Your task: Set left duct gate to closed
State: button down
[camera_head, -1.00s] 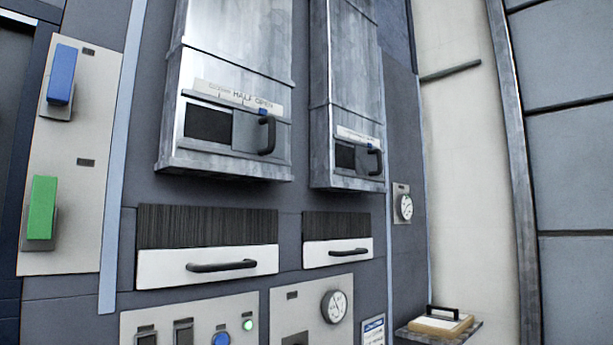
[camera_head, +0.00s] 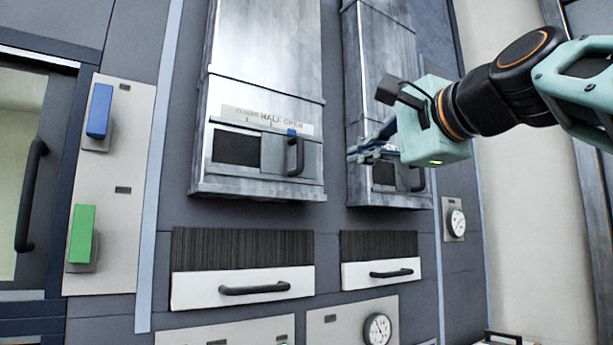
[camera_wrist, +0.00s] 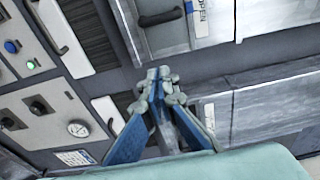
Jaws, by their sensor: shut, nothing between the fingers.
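The left duct gate (camera_head: 275,152) is a metal sliding plate with a black upright handle (camera_head: 295,156), low on the left duct. It sits at the right of its slot, leaving a dark opening (camera_head: 236,149) at the left. My gripper (camera_head: 353,154) is shut and empty, to the right of this handle and in front of the right duct. In the wrist view, my gripper (camera_wrist: 158,76) points toward the left duct's handle (camera_wrist: 160,18), apart from it.
The right duct (camera_head: 380,50) has a similar gate handle (camera_head: 418,179), partly behind my gripper. Two white drawer fronts with handles (camera_head: 255,289) (camera_head: 391,273) lie below. Blue (camera_head: 99,110) and green (camera_head: 82,233) levers are on the left panel. Space before the left duct is clear.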

jog(key=p, duration=0.2)
send_near(315, 169)
jog(key=x, duration=0.5)
jog(key=shift+w+d+r, duration=0.2)
jog(key=shift+w+d, duration=0.05)
jog(key=shift+a+f+b, duration=0.2)
jog(key=shift+a+b, duration=0.1)
jog(key=shift+a, duration=0.05)
jog(key=s+a, duration=0.1)
jog(key=s+a+b, duration=0.1)
jog(key=shift+s+a+r, duration=0.1)
jog(key=shift+s, duration=0.15)
jog(key=shift+s, duration=0.1)
